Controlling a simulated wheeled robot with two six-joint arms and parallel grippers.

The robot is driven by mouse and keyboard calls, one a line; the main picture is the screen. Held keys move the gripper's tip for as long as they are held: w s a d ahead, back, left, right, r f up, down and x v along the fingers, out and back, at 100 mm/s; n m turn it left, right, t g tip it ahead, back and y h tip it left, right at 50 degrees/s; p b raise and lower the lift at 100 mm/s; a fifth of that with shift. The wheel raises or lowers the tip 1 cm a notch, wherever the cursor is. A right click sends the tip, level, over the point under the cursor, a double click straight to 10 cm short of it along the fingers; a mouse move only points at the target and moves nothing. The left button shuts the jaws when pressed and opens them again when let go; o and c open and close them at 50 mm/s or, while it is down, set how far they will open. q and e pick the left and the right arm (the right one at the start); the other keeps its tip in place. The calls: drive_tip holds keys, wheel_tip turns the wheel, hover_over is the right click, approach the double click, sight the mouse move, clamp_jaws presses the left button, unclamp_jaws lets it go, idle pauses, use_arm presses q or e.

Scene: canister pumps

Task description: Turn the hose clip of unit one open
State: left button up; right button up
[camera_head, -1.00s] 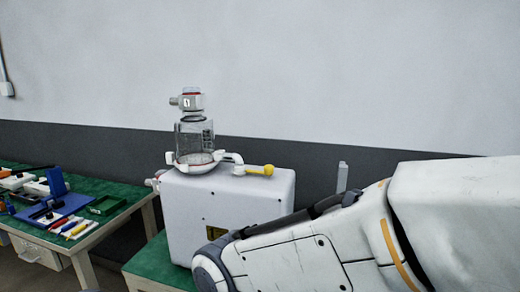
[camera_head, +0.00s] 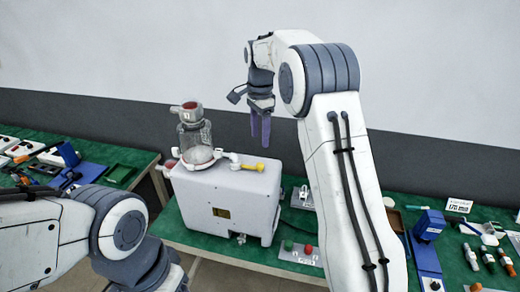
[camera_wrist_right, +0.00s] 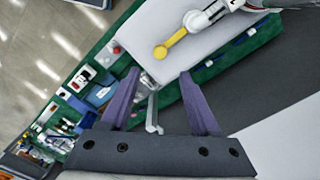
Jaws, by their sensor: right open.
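Unit one is a white pump box (camera_head: 236,200) with a clear canister (camera_head: 195,137) marked 1 on top. Its yellow hose clip (camera_head: 253,167) lies at the right end of a white hose elbow on the box. The clip also shows in the right wrist view (camera_wrist_right: 171,43), beyond the fingertips. My right gripper (camera_head: 260,138) is open and empty, its purple fingers pointing down. In the head view it appears above the clip, apart from it. My left arm comes in at the lower left; its fingers are not visible.
The pump stands on a green table (camera_head: 220,247). Right of it are a block with red and green buttons (camera_head: 298,251), a blue stand (camera_head: 427,225) and a small sign (camera_head: 459,205). A second green table (camera_head: 120,153) with tools is at the left.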

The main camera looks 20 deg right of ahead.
sight(260, 164)
wheel_tip(260, 164, down, 10)
drive_tip(key=p, duration=0.2)
drive_tip(key=shift+f+p, duration=0.15)
drive_tip(key=shift+p, duration=0.25)
drive_tip(key=shift+c, duration=0.3)
clamp_jaws()
